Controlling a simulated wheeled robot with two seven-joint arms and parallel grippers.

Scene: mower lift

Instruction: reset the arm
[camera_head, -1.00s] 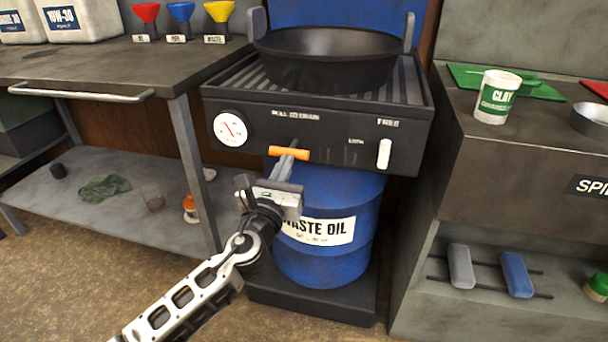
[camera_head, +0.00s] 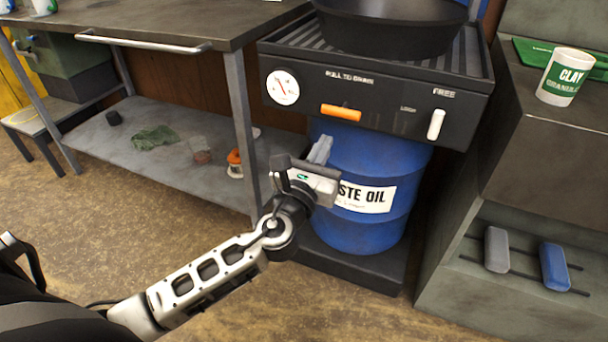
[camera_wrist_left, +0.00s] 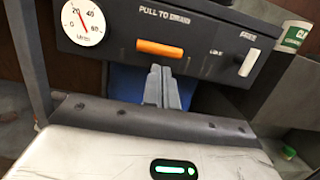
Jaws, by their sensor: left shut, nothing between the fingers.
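My left gripper (camera_head: 321,150) is shut and empty. It stands in front of the blue waste oil drum (camera_head: 368,160), below and a little left of the orange handle (camera_head: 341,112), and apart from it. In the left wrist view the shut fingers (camera_wrist_left: 161,88) point toward the panel, below the orange handle (camera_wrist_left: 160,48). The handle sits on the black drain unit's front panel (camera_head: 380,98), under the lettering "PULL TO DRAIN". My right gripper is not in view.
A black pan (camera_head: 390,28) rests on the drain unit. A workbench (camera_head: 150,22) with a lower shelf (camera_head: 185,180) stands at left. The floor (camera_head: 120,225) in front is open.

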